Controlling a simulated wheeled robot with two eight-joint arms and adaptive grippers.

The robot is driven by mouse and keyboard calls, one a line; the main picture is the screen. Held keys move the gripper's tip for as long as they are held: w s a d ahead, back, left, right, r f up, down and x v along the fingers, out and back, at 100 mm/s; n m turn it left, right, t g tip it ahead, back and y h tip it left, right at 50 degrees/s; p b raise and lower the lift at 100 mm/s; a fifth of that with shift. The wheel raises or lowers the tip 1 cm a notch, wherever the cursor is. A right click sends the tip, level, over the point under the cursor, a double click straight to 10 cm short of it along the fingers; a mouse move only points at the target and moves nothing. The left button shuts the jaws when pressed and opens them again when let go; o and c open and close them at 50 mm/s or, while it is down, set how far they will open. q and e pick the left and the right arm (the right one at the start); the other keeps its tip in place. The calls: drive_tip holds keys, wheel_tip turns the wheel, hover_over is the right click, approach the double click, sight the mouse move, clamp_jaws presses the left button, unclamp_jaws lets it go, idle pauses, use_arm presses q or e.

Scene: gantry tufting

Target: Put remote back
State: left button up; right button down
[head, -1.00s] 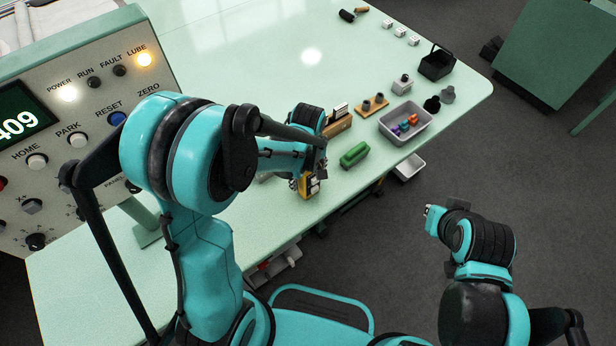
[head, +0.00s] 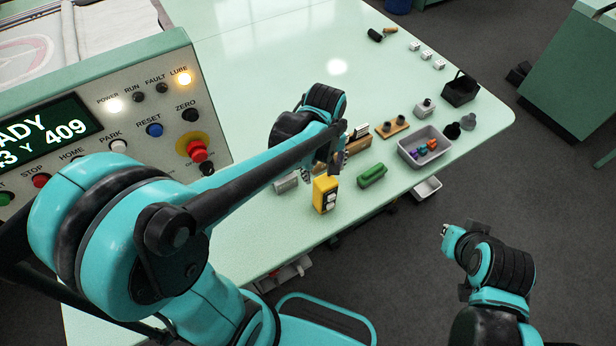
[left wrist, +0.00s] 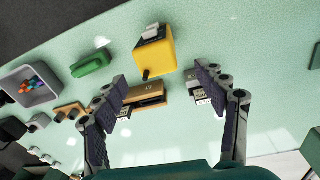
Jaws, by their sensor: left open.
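The yellow remote (head: 325,194), with black and white buttons on its face, stands near the front edge of the pale green table. In the left wrist view the remote (left wrist: 155,54) lies just beyond the fingertips, apart from both. My left gripper (head: 322,170) is open and empty, just behind the remote in the head view. My right gripper (head: 447,231) is off the table's front edge, over the floor. Its fingers are too small to read.
A wooden block (head: 358,144) is close behind the left gripper. A green block (head: 372,175) and a grey bin (head: 441,157) with small coloured pieces stand to the right. The control panel (head: 130,120) is at the left. The table's back middle is clear.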

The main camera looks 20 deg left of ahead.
use_arm(q)
drive_tip(key=s+a+r+m+t, duration=0.4)
drive_tip(key=s+r+m+t, duration=0.1)
drive_tip(key=s+m, duration=0.4)
drive_tip(key=shift+s+r+t, duration=0.2)
drive_tip(key=shift+r+t, duration=0.15)
drive_tip(key=shift+t, duration=0.35)
drive_tip(key=shift+f, duration=0.1)
wheel_tip(320, 180, down, 3)
drive_tip(key=b, duration=0.3)
drive_tip(key=shift+f, duration=0.1)
